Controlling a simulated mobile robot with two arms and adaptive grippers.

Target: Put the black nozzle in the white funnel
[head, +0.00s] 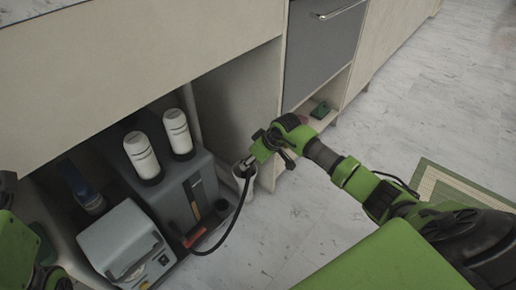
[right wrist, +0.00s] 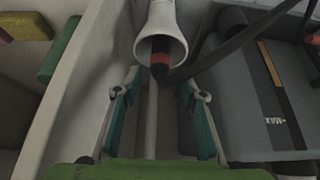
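The white funnel (head: 239,171) stands by the cabinet's side panel in the head view, and its mouth shows in the right wrist view (right wrist: 160,16). The black nozzle (right wrist: 160,68), with a red band, sits in the funnel's mouth, its lower end sticking out. A black hose runs from it to the right. My right gripper (head: 256,157) is at the funnel. In the right wrist view its teal-padded fingers (right wrist: 158,92) are spread apart with nothing between them, the nozzle just beyond. My left arm shows only partly at the left edge, its fingers not clear.
A grey machine (head: 170,190) with two white canisters (head: 142,156) stands left of the funnel, a smaller grey unit (head: 122,243) before it. The cabinet side panel (head: 240,100) is close behind the gripper. A green item (head: 321,109) lies on a low shelf.

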